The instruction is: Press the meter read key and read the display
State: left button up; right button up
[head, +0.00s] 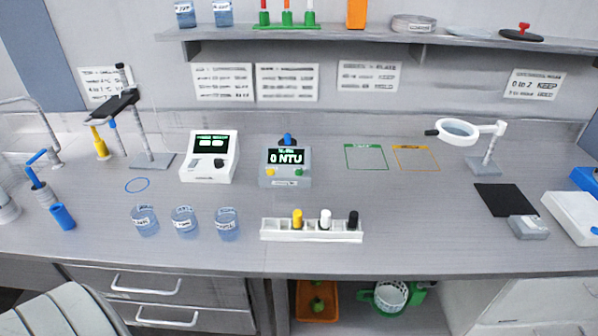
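The meter (285,180) is a grey box standing at the middle of the bench. Its dark display (287,157) shows "0 NTU" in large pale characters, with a smaller green line above that is too small to read. A yellow key (271,172) and a green key (299,172) sit on its front below the display. I cannot read which of them is the read key. A blue-topped part (288,139) stands up at the back of the meter. Neither of my grippers is in view, and nothing touches the meter.
A white device (222,172) with its own display stands left of the meter. Three labelled jars (184,223) stand in front of that device. A white rack (270,231) with yellow, white and black caps lies in front of the meter. Bench between meter and rack is clear.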

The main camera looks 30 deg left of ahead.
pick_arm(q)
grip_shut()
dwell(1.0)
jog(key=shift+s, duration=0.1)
